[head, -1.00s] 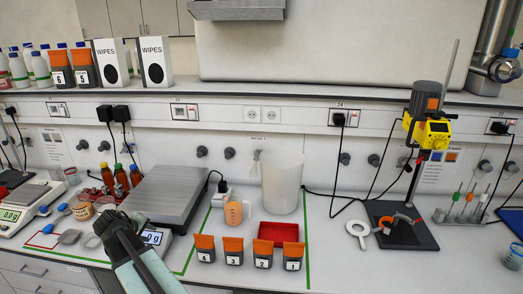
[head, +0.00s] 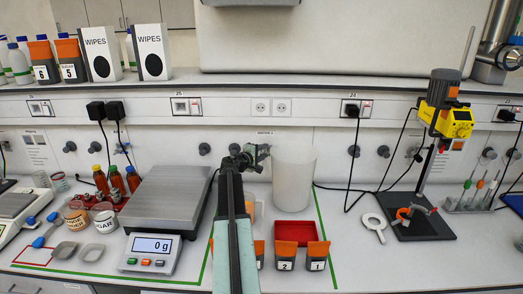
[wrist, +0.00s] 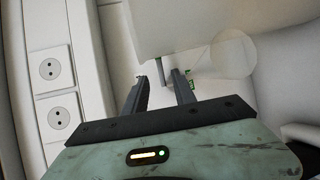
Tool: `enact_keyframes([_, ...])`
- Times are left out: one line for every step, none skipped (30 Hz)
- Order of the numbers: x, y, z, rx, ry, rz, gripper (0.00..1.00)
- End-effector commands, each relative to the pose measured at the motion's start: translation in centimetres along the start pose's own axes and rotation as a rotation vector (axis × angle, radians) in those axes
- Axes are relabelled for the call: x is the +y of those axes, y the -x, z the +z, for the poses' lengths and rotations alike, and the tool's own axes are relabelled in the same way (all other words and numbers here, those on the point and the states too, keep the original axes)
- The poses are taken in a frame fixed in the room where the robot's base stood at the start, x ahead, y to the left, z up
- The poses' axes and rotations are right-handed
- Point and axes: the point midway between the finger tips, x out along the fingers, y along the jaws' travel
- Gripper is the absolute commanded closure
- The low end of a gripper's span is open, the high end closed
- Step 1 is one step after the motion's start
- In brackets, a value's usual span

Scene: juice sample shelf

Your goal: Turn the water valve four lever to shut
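My gripper (head: 250,157) is at the back wall panel, just left of the tall translucent beaker (head: 294,180), below the pair of sockets. In the wrist view my gripper (wrist: 161,80) has its two fingers apart. A small dark upright part (wrist: 160,71) shows near the fingertips, and a small grey and green piece (wrist: 190,78) lies just past the right finger. These may belong to the valve, but I cannot tell if a finger touches them. In the head view my gripper and arm cover this spot, so the lever's position is hidden. The small wall label above is unreadable.
Another dark wall knob (head: 204,149) is to the left. A large scale (head: 165,200) stands below left. A red tray (head: 295,232) and numbered orange-topped containers (head: 318,255) stand in front of the beaker. A yellow stirrer (head: 447,121) stands at right.

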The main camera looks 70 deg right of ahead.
Motion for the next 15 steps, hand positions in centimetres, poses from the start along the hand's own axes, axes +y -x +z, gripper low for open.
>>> enact_keyframes([0.0,-0.1,0.1,-0.001,0.0,0.001,0.68])
enact_keyframes([0.1,-0.1,0.1,-0.001,0.0,0.0,0.68])
enact_keyframes([0.1,-0.1,0.0,0.0,0.0,0.0,0.68])
enact_keyframes([0.0,-0.2,0.0,0.0,0.0,0.0,0.68])
enact_keyframes([0.0,-0.4,0.0,0.0,0.0,0.0,0.68])
enact_keyframes([0.0,-0.7,-0.1,0.0,0.0,0.0,0.68])
enact_keyframes([0.0,-1.0,-0.1,0.0,0.0,0.0,0.68])
enact_keyframes([0.0,-1.4,-0.1,-0.001,-0.001,-0.001,0.68])
enact_keyframes([-0.1,-2.0,-0.2,-0.001,-0.001,-0.001,0.68])
enact_keyframes([-0.1,-2.5,-0.2,-0.001,-0.001,-0.001,0.68])
enact_keyframes([-0.1,-3.1,-0.2,0.0,-0.001,-0.001,0.68])
enact_keyframes([-0.1,-3.9,-0.3,0.0,-0.002,-0.001,0.68])
enact_keyframes([-0.1,-4.5,-0.3,0.0,-0.002,-0.001,0.68])
enact_keyframes([-0.1,-5.1,-0.3,0.0,-0.002,-0.001,0.68])
enact_keyframes([-0.1,-5.8,-0.3,0.0,-0.002,-0.001,0.68])
